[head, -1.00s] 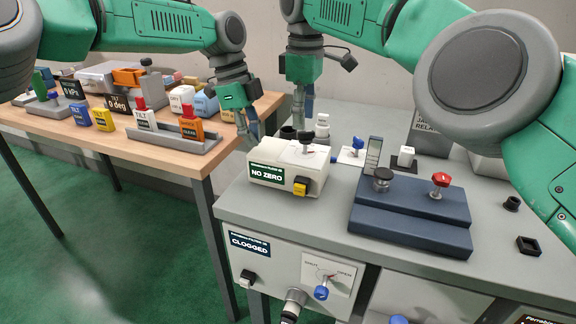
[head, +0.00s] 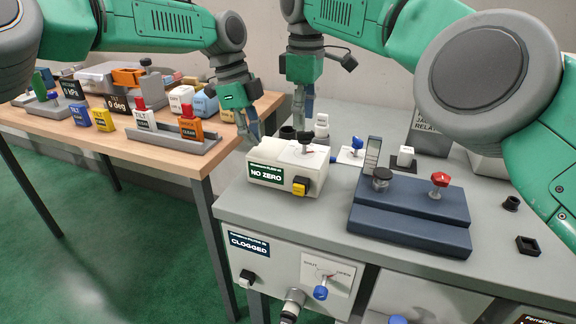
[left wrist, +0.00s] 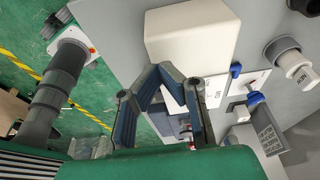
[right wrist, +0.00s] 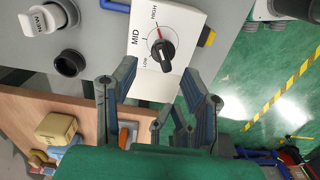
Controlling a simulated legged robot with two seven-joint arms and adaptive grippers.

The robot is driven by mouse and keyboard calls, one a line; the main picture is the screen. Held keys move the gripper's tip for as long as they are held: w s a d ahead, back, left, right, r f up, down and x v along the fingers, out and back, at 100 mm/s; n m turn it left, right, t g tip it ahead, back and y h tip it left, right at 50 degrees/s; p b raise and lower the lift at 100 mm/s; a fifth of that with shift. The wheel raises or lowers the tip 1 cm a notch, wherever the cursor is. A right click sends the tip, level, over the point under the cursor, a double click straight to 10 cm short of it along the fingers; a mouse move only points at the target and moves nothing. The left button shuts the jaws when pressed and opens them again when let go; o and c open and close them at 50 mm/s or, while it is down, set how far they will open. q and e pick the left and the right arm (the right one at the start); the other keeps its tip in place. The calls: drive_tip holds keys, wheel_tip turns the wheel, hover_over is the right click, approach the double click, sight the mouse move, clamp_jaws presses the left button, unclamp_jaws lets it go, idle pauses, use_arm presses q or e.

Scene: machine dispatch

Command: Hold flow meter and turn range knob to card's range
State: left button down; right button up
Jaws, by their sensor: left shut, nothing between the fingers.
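The flow meter (head: 279,163) is a cream box with a green "NO ZERO" label and a yellow button, on the grey bench. Its black range knob (head: 305,137) sits on top. I cannot make out a range card.
A blue stepped base (head: 405,222) with a red knob stands right of the meter. A black ring (right wrist: 70,63) and a "NEW" cap (right wrist: 40,21) stand behind it. A wooden table (head: 225,140) with labelled blocks is at the left. Bare bench lies in front.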

sight(256, 155)
use_arm(q)
drive_tip(key=shift+d+f, duration=0.15)
drive_tip(key=shift+f, duration=0.05)
use_arm(e)
drive_tip(key=shift+d, duration=0.2)
use_arm(q)
drive_tip(key=shift+f, duration=0.45)
use_arm(e)
drive_tip(key=shift+a+r, duration=0.1)
drive_tip(key=shift+a, duration=0.05)
use_arm(q)
drive_tip(key=shift+f, duration=0.6)
use_arm(e)
drive_tip(key=shift+r, duration=0.1)
use_arm(q)
drive_tip(key=shift+s+f, duration=0.2)
drive_tip(key=shift+f, duration=0.25)
use_arm(e)
drive_tip(key=shift+s, duration=0.1)
idle(0.4)
drive_tip(key=o, duration=0.4)
drive_tip(key=m, duration=0.5)
drive_tip(key=shift+s+m, duration=0.1)
drive_tip(key=shift+m, duration=0.3)
drive_tip(key=m, duration=0.6)
drive_tip(key=shift+s, duration=0.1)
drive_tip(key=shift+f, duration=2.6)
